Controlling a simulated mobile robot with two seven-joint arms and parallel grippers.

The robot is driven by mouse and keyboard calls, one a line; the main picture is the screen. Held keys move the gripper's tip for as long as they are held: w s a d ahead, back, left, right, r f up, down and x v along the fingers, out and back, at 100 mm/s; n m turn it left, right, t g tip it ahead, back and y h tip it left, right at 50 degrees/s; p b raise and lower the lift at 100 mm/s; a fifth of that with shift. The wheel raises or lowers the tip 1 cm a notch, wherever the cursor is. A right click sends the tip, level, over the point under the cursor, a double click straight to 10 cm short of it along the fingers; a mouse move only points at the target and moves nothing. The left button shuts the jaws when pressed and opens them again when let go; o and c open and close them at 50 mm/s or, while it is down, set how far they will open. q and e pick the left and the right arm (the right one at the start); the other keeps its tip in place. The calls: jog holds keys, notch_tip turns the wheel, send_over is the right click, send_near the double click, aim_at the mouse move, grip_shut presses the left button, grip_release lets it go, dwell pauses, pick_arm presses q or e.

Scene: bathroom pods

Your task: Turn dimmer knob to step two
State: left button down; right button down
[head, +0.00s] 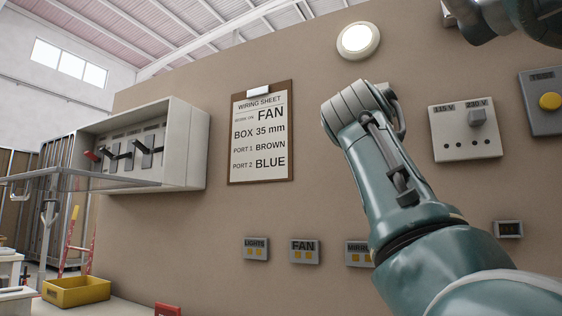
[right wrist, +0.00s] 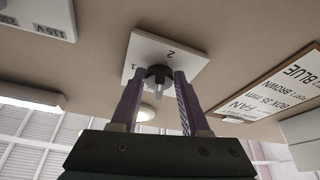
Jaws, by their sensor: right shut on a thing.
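In the right wrist view, the dimmer's white plate (right wrist: 188,58) is fixed to the brown wall and bears the marks 1 and 2. Its dark knob (right wrist: 158,72), with a pale grey part, sits between the fingers of my right gripper (right wrist: 159,78). The gripper is shut on the knob, one finger on each side. I cannot tell which mark the knob points to. In the head view, my right arm covers the gripper, the knob and most of the plate. My left gripper is not in view.
A round lamp (head: 358,40) is above my arm. A wiring sheet (head: 260,135) hangs to the left, beside an open switch box (head: 180,145). A 115/230 V selector plate (head: 465,147) is to the right. Small LIGHTS (head: 256,249) and FAN (head: 304,251) plates are below.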

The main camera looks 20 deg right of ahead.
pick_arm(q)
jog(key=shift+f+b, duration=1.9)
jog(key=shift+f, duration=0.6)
pick_arm(e)
jog(key=shift+w+a+f+m+g+h, duration=0.15)
jog(key=shift+m+g+h, duration=0.3)
jog(key=shift+m, duration=0.7)
jog(key=shift+w+r+m+g+h, duration=0.1)
jog(key=shift+m+g+h, duration=0.35)
jog(key=shift+m, duration=0.7)
jog(key=shift+c, duration=2)
grip_release()
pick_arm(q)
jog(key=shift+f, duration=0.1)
pick_arm(e)
jog(key=shift+a, duration=0.1)
